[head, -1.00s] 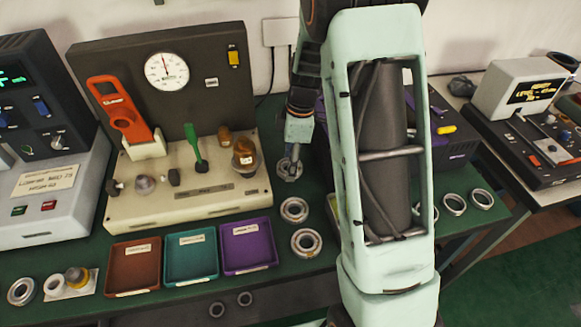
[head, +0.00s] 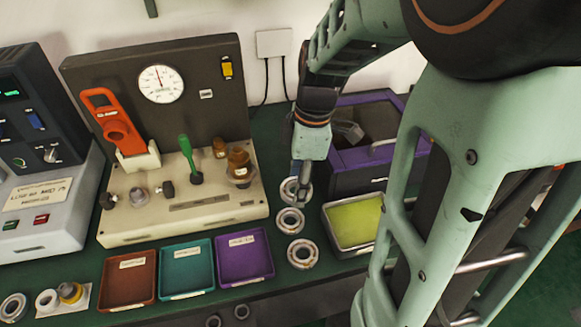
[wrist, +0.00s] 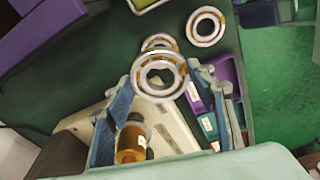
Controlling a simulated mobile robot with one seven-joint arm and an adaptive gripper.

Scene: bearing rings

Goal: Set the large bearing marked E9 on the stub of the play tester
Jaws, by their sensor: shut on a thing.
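My gripper (head: 299,186) is shut on a silver bearing ring (head: 291,190), right of the play tester. In the wrist view the held ring (wrist: 160,73) lies between the fingertips and partly covers a loose ring (wrist: 159,41). No E9 mark is legible, and I cannot tell how high the ring is held. The play tester has a beige base (head: 225,208), a dark back panel with a white dial (head: 161,84), an orange lever (head: 117,130) and a green handle (head: 189,155). A silver round piece (head: 138,196) and a brass-topped post (head: 239,167) stand on the base; which is the stub is unclear.
Two loose bearings (head: 290,221) (head: 302,253) lie in front of the gripper. Brown (head: 128,305), teal (head: 188,295) and purple (head: 245,284) trays line the front. A yellow-green tray (head: 333,246) and a purple-edged box (head: 350,186) stand to the right.

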